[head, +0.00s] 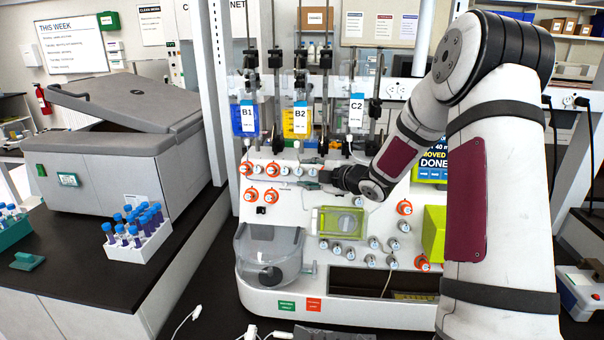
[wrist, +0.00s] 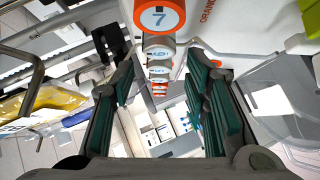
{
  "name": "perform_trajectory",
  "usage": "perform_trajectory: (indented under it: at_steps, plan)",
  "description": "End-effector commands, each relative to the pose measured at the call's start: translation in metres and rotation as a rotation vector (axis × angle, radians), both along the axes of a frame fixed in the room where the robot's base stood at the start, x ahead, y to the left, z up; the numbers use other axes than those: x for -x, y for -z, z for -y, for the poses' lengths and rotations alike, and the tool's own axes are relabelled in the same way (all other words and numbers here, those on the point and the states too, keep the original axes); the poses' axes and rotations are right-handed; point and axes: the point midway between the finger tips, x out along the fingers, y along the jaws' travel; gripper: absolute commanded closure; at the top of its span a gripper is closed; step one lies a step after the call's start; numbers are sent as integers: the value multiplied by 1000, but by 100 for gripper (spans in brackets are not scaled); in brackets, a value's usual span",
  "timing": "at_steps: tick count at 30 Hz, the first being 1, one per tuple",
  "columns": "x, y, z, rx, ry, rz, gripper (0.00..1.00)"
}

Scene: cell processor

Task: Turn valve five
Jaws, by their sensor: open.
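The cell processor (head: 350,290) stands in front of me with a row of small round valves across its panel. In the wrist view an orange valve marked 7 (wrist: 157,15) is closest. Behind it, in line, are a grey-white valve that seems marked 6 (wrist: 158,52) and another that looks like valve five (wrist: 158,73). My gripper (wrist: 162,78) is open, with a teal-padded finger on each side of this line and nothing held. In the head view my gripper (head: 312,180) is at the upper valve row, partly hiding it. The numbers there are too small to read.
Bags B1 (head: 247,120), B2 (head: 297,121) and C2 (head: 356,114) hang above the valves. A clear chamber (head: 268,255) and a yellow-green cassette (head: 338,222) sit below. A tube rack (head: 138,240) and a grey centrifuge (head: 115,165) stand on the left bench.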

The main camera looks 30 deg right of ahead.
Motion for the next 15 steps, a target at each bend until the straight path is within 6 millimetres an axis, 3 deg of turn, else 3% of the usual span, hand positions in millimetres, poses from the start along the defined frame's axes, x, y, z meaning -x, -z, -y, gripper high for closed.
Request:
perform_trajectory:
  at_steps: [6, 15]
  plan:
    - [-24, 7, -6, 1, -1, -1, 58]
    - [-30, 9, -7, 1, 1, 0, 58]
